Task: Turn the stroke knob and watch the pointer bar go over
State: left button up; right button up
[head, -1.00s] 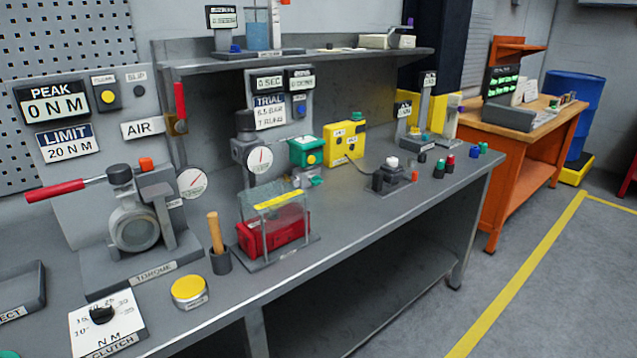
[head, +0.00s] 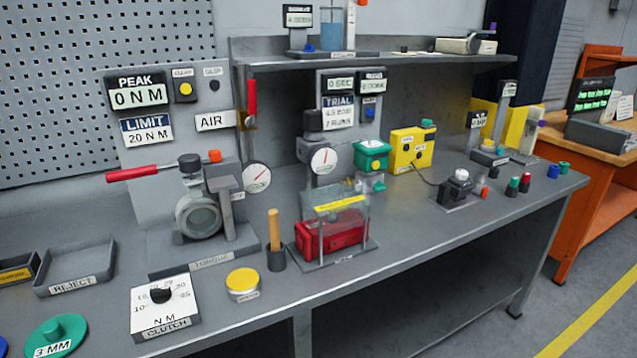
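No label that I can read says stroke, so I cannot tell which part is the stroke knob or the pointer bar. A round black knob sits on the white clutch dial plate (head: 172,316) at the front left. A red unit (head: 330,236) stands under a clear guard (head: 345,207) with a yellow label, at the middle of the bench. A dark block with a pale round top (head: 461,175) stands farther right. The torque rig (head: 200,213) has a red-handled lever (head: 136,174) pointing left. Neither of my grippers is in view.
The grey bench (head: 400,270) also carries a reject tray (head: 75,268), a yellow round button (head: 242,281), a wooden-handled tool (head: 274,232), a green box (head: 371,157) and a yellow box (head: 411,149). A shelf (head: 380,62) runs above. Its front right edge is clear.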

aim_at(380, 186)
jog(key=i+l+u, duration=0.1)
jog(key=l+u, duration=0.9)
jog(key=l, duration=0.4)
jog(key=k+l+u, duration=0.2)
jog(key=l, duration=0.35)
jog(key=l+u, duration=0.15)
jog(key=l, duration=0.95)
jog(key=k, duration=0.05)
